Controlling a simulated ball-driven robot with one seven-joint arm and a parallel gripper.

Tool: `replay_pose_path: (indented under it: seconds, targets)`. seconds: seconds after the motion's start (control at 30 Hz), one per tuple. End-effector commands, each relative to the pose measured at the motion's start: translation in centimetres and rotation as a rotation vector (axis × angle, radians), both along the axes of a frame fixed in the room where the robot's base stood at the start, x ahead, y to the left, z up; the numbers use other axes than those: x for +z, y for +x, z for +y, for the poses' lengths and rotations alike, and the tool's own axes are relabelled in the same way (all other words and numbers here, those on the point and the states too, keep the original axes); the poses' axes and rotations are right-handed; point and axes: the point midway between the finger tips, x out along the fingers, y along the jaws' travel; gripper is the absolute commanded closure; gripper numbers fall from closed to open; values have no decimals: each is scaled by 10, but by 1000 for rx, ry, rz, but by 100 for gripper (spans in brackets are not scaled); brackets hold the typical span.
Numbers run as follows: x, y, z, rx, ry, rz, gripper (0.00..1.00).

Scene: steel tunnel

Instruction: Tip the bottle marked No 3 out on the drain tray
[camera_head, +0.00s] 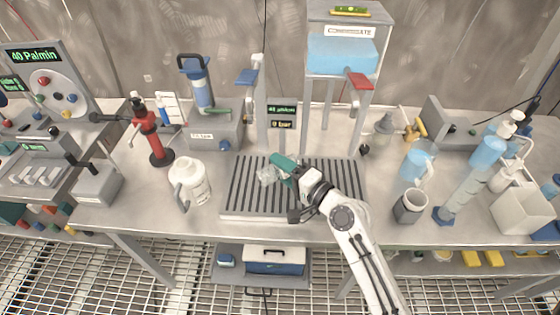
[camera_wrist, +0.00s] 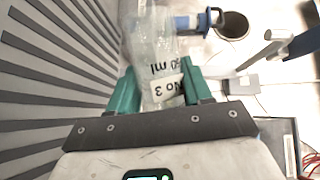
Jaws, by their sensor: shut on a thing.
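The clear bottle marked No 3 (camera_wrist: 152,45) is between the green fingers of my gripper (camera_wrist: 160,84) in the wrist view. Its label shows "No 3" and "ml", upside down in the picture. In the head view my gripper (camera_head: 281,168) is shut on the bottle (camera_head: 267,177), which juts out to the left of the fingers, over the slatted drain tray (camera_head: 240,208). The bottle's exact tilt and whether it holds liquid cannot be told. The tray's dark slats also show in the wrist view (camera_wrist: 50,85).
A white jug (camera_head: 190,185) stands left of the tray, and a red stand (camera_head: 152,138) beyond it. A frame with a blue tank (camera_head: 342,55) rises behind the tray.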

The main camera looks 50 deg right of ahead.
Motion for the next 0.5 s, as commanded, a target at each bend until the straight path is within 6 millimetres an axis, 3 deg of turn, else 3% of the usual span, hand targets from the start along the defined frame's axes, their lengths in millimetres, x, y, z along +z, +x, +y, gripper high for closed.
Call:
replay_pose_path:
  seconds: [0.5]
  targets:
    - [20,1,4,1,-269,109,87]
